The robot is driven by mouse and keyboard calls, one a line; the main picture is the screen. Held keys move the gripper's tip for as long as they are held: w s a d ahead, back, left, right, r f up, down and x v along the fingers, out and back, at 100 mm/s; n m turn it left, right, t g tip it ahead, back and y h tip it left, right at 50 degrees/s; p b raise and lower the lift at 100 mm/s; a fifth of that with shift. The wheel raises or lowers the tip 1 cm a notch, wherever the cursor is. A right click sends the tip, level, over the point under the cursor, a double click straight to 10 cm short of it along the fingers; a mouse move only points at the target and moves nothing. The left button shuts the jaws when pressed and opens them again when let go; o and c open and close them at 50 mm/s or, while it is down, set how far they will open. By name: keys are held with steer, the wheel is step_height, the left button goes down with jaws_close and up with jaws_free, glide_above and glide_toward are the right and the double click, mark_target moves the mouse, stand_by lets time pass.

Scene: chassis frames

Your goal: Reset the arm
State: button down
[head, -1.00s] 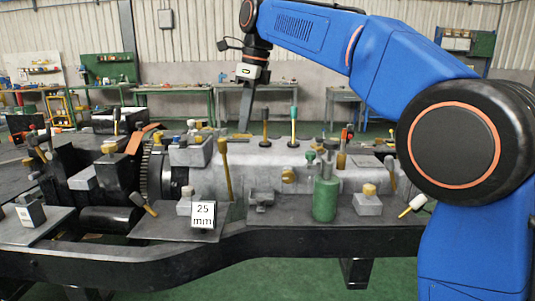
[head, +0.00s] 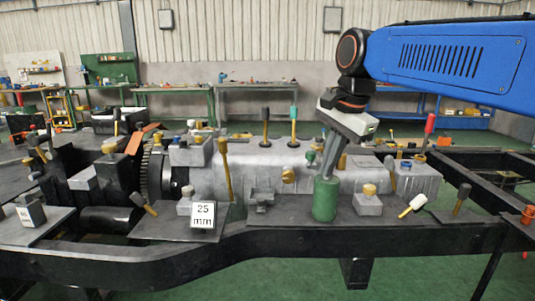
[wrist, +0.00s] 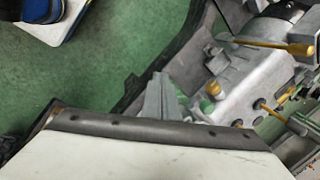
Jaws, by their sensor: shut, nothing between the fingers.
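My blue arm enters from the right edge in the head view and bends down at a black wrist joint. My gripper (head: 328,172) points down, its grey fingers together and empty. In the picture the fingertips overlap the top of the green cylinder (head: 325,201); I cannot tell whether they touch. In the wrist view the grey fingers (wrist: 161,98) show together, with nothing held between them.
The black chassis frame (head: 290,240) carries a grey gearbox housing (head: 250,170) with several upright handles. A "25 mm" block (head: 203,214) and a white-tipped handle (head: 413,205) stand on its front plates. Workbenches (head: 257,104) line the back wall. Green floor is open in front.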

steer(key=s+d+f+n+t, duration=0.1)
steer(key=s+d+f+n, duration=0.4)
steer(key=s+f, duration=0.5)
steer(key=s+d+f+n+t+h, duration=0.1)
steer(key=s+d+f+n, duration=0.5)
steer(key=s+d+f, duration=0.3)
step_height(320, 180, down, 5)
steer(key=shift+s+d+r+h, duration=0.15)
steer(key=shift+s+d+h, duration=0.15)
steer(key=shift+s, duration=0.75)
